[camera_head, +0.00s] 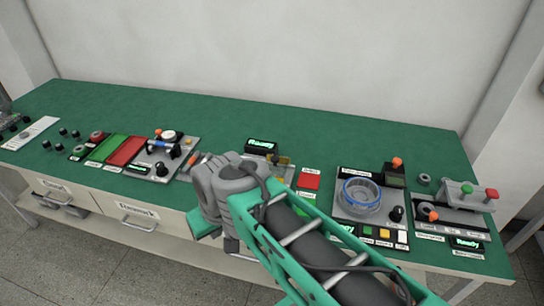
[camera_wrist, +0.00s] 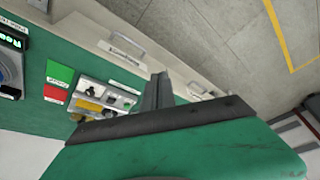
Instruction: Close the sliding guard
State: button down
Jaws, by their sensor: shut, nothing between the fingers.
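My gripper shows in the wrist view (camera_wrist: 160,92) with its grey fingers together and nothing between them. In the head view my gripper (camera_head: 218,232) is at the bench's front edge, partly hidden by my wrist, above the drawer fronts. No part is clearly readable as the sliding guard.
The green bench (camera_head: 330,140) carries several stations. A round fixture with a blue ring (camera_head: 362,194) stands right of my arm. A red and a green pad (camera_head: 127,151) lie left, beside a grey station (camera_head: 166,158). Drawers (camera_head: 140,219) line the front. The back strip is clear.

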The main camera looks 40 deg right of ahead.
jog(key=w+d+f+m+t+b, duration=0.25)
jog(key=w+d+f+b, duration=0.2)
jog(key=f, duration=0.25)
jog(key=m+t+h+b, duration=0.1)
jog(key=m+t+b, duration=0.6)
jog(key=m+b, duration=0.45)
send_near(284, 171)
jog(key=a, duration=0.3)
jog(key=w+a+f, duration=0.1)
jog(key=a, duration=0.2)
jog(key=a+f, duration=0.1)
jog(key=a, duration=0.2)
jog(key=shift+w+a+f+p, duration=0.1)
jog(key=shift+w+f+p, duration=0.1)
jog(key=shift+p, duration=0.15)
jog(key=s+d+r+m+t+h+b, duration=0.35)
jog(key=s+d+m, duration=0.2)
jog(key=d, duration=0.35)
jog(key=shift+g, duration=0.3)
jog(key=x, duration=0.4)
jog(key=a+x, duration=0.1)
jog(key=x, duration=0.3)
jog(key=a+p+x, duration=0.1)
jog(key=x, duration=0.3)
jog(key=shift+w+f, duration=0.1)
jog(key=shift+w, duration=0.15)
jog(key=shift+w+a+f, duration=0.15)
jog(key=shift+w, duration=0.25)
jog(key=shift+h, duration=0.35)
